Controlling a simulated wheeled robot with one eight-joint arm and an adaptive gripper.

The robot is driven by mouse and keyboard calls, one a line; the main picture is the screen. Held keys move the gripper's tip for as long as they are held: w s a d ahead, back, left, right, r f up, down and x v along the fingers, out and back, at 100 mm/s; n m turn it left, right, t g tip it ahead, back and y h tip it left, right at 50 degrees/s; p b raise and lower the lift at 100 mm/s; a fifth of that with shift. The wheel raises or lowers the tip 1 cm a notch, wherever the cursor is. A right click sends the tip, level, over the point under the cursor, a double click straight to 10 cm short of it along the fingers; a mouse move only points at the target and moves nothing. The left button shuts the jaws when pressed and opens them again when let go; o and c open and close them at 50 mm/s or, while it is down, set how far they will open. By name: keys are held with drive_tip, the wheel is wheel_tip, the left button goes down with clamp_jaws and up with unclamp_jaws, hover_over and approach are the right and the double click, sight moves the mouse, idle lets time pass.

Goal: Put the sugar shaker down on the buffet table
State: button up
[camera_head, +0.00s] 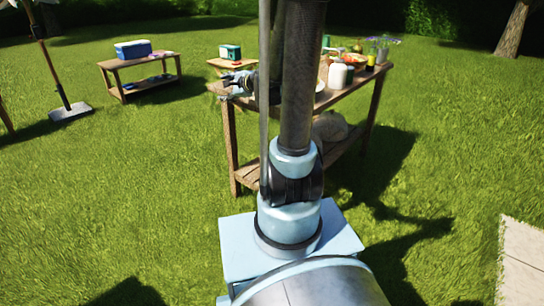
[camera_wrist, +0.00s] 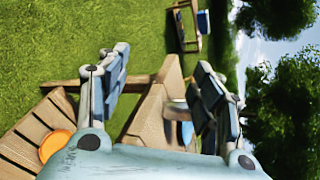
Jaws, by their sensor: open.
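The buffet table (camera_head: 245,175) is the wooden table with a lower shelf, behind my arm in the head view. My gripper (camera_head: 234,82) is at its left end, seemingly above the top. In the wrist view my gripper (camera_wrist: 161,62) has its two fingers spread wide, with nothing held between them. I cannot pick out the sugar shaker for certain. A white container (camera_head: 337,75) stands on the table right of my arm, but its kind is too small to tell. My arm hides the middle of the tabletop.
Behind the white container are bottles, food and a potted plant (camera_head: 383,50). A sack-like bundle (camera_head: 329,127) lies on the lower shelf. A low table (camera_head: 148,62) with a blue cooler (camera_head: 133,50) stands at left. An orange plate (camera_wrist: 57,146) shows in the wrist view. Grass around is open.

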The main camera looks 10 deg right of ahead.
drive_tip(key=s+d+f+n+g+h, duration=0.2)
drive_tip(key=s+n, duration=0.4)
drive_tip(key=s, duration=0.5)
drive_tip(key=s+d+f+n+g+h, duration=0.2)
drive_tip(key=s+d+f+n+g, duration=0.2)
drive_tip(key=s, duration=0.8)
drive_tip(key=s+d+f+n+g+h, duration=0.3)
drive_tip(key=s+f+n, duration=0.3)
drive_tip(key=s, duration=0.5)
drive_tip(key=shift+s+d+n+g, duration=0.3)
drive_tip(key=shift+d+n+g, duration=0.2)
drive_tip(key=shift+d+n, duration=0.25)
drive_tip(key=shift+a, duration=0.15)
